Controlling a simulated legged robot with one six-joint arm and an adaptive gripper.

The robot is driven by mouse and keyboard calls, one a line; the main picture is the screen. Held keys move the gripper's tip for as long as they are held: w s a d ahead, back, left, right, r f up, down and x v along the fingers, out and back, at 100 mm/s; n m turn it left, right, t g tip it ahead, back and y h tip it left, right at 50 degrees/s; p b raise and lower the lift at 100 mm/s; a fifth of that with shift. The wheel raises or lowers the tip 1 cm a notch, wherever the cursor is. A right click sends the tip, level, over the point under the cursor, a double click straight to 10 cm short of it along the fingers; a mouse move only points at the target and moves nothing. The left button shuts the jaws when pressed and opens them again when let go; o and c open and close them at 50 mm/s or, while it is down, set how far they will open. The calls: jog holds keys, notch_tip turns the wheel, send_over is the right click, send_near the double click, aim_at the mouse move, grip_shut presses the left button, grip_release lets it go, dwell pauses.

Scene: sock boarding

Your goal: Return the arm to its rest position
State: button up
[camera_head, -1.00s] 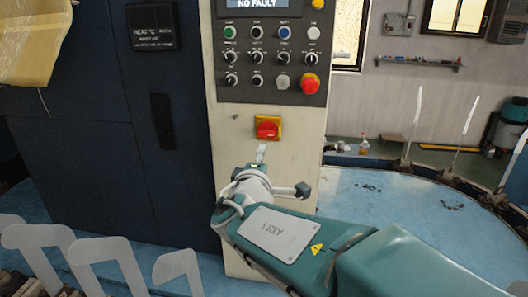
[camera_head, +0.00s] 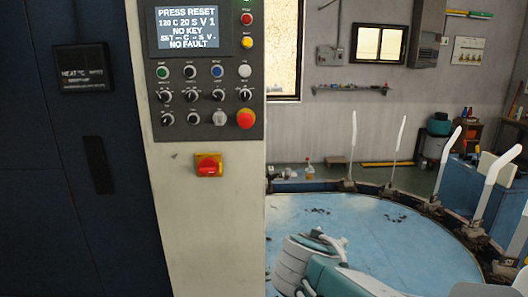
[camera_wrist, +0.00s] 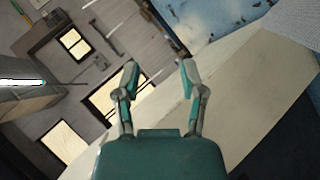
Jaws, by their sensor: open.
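My gripper (camera_wrist: 160,80) shows in the wrist view with its two fingers spread apart and nothing between them. Behind the fingers in that view are the pale panel side (camera_wrist: 235,95) and the wall with windows, tilted. In the head view, part of my arm shows at the bottom centre-right, low over the blue round table (camera_head: 400,245). My fingertips are not clear in the head view.
A beige control panel (camera_head: 205,235) stands at centre-left with a lit screen (camera_head: 193,27), buttons, and a red switch on yellow (camera_head: 208,166). Dark cabinet doors (camera_head: 60,210) fill the left. White sock boards (camera_head: 400,137) stand around the table rim.

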jog(key=s+d+f+m+g+y, duration=0.1)
jog(key=s+f+m+g+y, duration=0.1)
jog(key=s, duration=0.6)
jog(key=s+d+f+m+g+y, duration=0.1)
jog(key=s+f+m+g+y, duration=0.1)
jog(key=s+f+m, duration=0.3)
jog(key=s+y, duration=0.1)
jog(key=s, duration=0.2)
jog(key=shift+f+y, duration=0.15)
jog(key=shift+y, duration=0.15)
jog(key=shift+w+d, duration=0.1)
jog(key=shift+d, duration=0.05)
dwell(0.4)
